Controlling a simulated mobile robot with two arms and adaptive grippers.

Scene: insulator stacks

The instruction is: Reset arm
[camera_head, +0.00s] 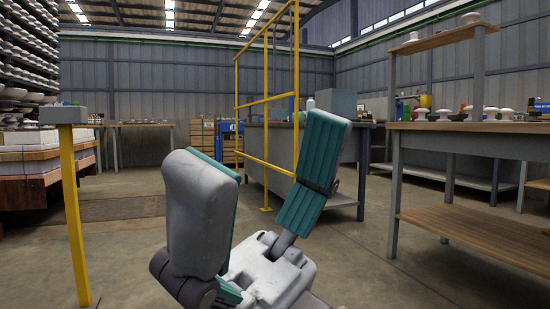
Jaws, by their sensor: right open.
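My right gripper (262,185) fills the lower middle of the head view. Its two wide fingers stand far apart, with grey shells and teal ribbed pads. It is open, and nothing is between the fingers. The grey-white palm (268,272) shows below them. The gripper is in the air in front of the floor and touches nothing that I can see. My left gripper is not in view.
A wooden-topped bench (490,127) with white insulators stands at right, with a lower shelf. A yellow rail frame (267,100) stands behind the gripper. A yellow post (72,210) and stacked insulators (28,50) are at left. Open floor (120,235) lies left of the gripper.

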